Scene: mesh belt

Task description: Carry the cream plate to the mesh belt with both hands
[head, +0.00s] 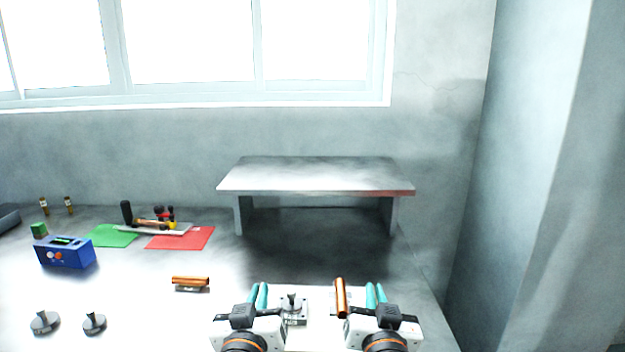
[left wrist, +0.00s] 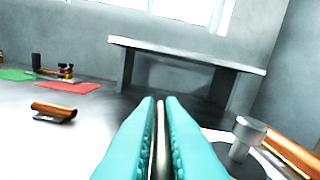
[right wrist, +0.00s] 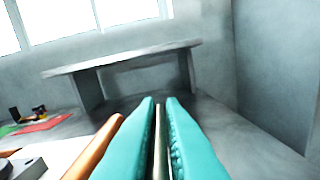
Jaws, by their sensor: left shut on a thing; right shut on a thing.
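The cream plate (head: 320,302) is pale and flat, at the bottom middle of the head view between my grippers. A grey metal weight (head: 292,308) and a copper cylinder (head: 341,297) rest on it. My left gripper (head: 258,291) is shut on its left side and my right gripper (head: 376,291) on its right side. Each wrist view shows a thin rim between teal fingers, in the left wrist view (left wrist: 160,130) and the right wrist view (right wrist: 159,145). The plate looks roughly level. I cannot make out a mesh belt with certainty.
A grey raised bench (head: 315,178) stands at the back by the wall. Left on the table are a copper piece (head: 191,282), a red mat (head: 180,239), a green mat (head: 110,236), a blue box (head: 66,253) and two weights (head: 94,322). The table right of the bench looks clear.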

